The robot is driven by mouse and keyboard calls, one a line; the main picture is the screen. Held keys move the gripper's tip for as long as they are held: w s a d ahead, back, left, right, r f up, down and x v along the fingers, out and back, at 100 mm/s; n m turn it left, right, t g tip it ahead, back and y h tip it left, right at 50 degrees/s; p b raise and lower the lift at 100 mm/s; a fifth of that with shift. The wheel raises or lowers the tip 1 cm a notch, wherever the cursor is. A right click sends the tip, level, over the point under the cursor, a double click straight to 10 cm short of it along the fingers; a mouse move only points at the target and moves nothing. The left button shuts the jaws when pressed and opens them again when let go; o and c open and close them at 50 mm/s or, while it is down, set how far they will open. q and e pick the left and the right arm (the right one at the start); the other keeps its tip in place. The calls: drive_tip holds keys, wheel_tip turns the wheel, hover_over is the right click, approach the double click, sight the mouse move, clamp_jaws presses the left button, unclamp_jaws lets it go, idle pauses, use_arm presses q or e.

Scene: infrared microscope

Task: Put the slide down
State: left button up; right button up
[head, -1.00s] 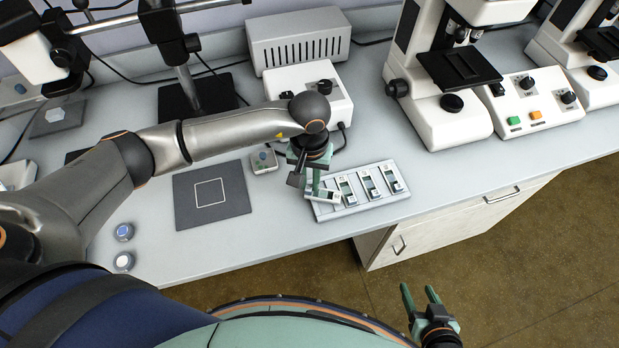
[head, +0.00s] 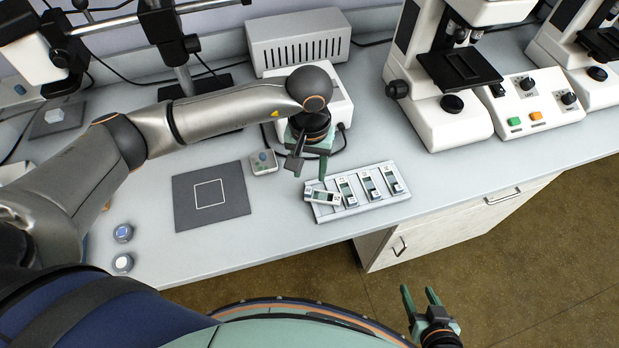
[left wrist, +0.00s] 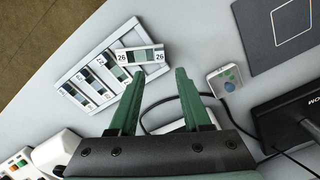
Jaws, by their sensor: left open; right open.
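The slide (head: 322,196), with white labelled ends and a dark green middle, lies askew on the left end of the grey slide tray (head: 364,207). In the left wrist view the slide (left wrist: 140,56) shows the label 26 at both ends and lies crosswise over the tray's end slot, not lined up with it. My left gripper (head: 311,172) is open and empty, a little above the slide. Its two green fingers are apart in the left wrist view (left wrist: 156,78). My right gripper (head: 420,294) is open and empty, over the floor in front of the bench.
Several other slides sit lined up in the tray. A dark mat with a white square (head: 235,211) and a small button box (head: 263,161) are to the left. A white power unit (head: 290,85) stands behind my left gripper. Microscopes (head: 440,110) stand at right.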

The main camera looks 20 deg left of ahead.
use_arm(q)
wheel_tip(320, 180, up, 7)
idle(0.3)
idle(0.5)
